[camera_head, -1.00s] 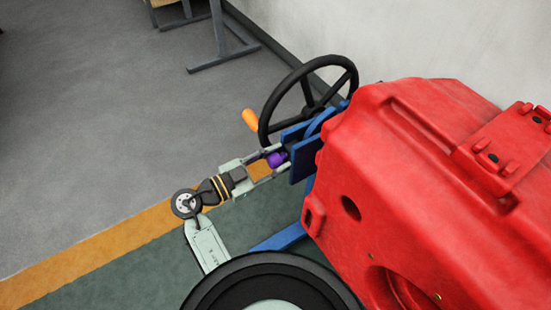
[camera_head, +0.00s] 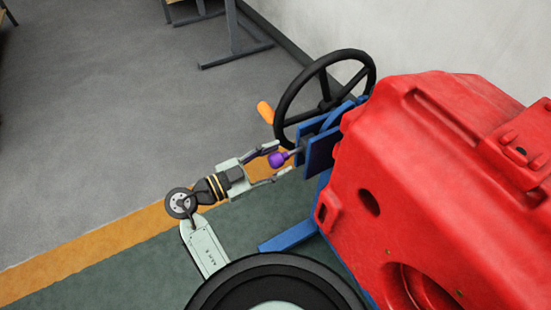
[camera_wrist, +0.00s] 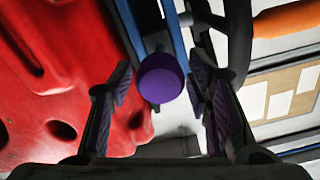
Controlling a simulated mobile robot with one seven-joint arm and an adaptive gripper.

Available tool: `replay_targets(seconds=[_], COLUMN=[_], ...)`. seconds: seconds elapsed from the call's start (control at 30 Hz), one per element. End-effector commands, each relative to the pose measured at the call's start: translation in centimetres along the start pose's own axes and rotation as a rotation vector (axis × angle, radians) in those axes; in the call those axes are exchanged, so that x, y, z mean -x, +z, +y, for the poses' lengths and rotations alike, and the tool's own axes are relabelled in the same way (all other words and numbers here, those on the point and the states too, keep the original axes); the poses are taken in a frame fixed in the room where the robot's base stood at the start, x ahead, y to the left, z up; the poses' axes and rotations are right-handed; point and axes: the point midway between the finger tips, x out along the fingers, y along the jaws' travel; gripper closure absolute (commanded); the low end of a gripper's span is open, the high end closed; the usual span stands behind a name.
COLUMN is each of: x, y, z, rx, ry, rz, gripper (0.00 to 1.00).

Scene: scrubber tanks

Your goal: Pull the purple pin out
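The purple pin (camera_head: 278,159) has a round knob, with a grey shaft running from it to the blue bracket plates (camera_head: 321,150). Where the shaft ends among the plates is hidden. In the wrist view the knob (camera_wrist: 161,78) lies between my two fingers, with small gaps on both sides. My gripper (camera_head: 283,161) is open around the knob, one finger on either side. It also shows in the wrist view (camera_wrist: 163,85), its fingers spread and apparently not touching the knob.
A red tank (camera_head: 430,190) stands close on the right. A black steering wheel (camera_head: 280,112) and an orange handle (camera_head: 265,112) are just beyond the pin. A blue frame bar (camera_head: 288,236) runs low below the gripper.

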Motion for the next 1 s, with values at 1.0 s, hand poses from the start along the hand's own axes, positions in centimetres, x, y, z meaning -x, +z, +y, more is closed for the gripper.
replay_targets(seconds=[1.0], x=[10.8], y=[0.0], z=[-0.1], rx=[-0.002], ry=[-0.003], rz=[0.001], gripper=[0.48])
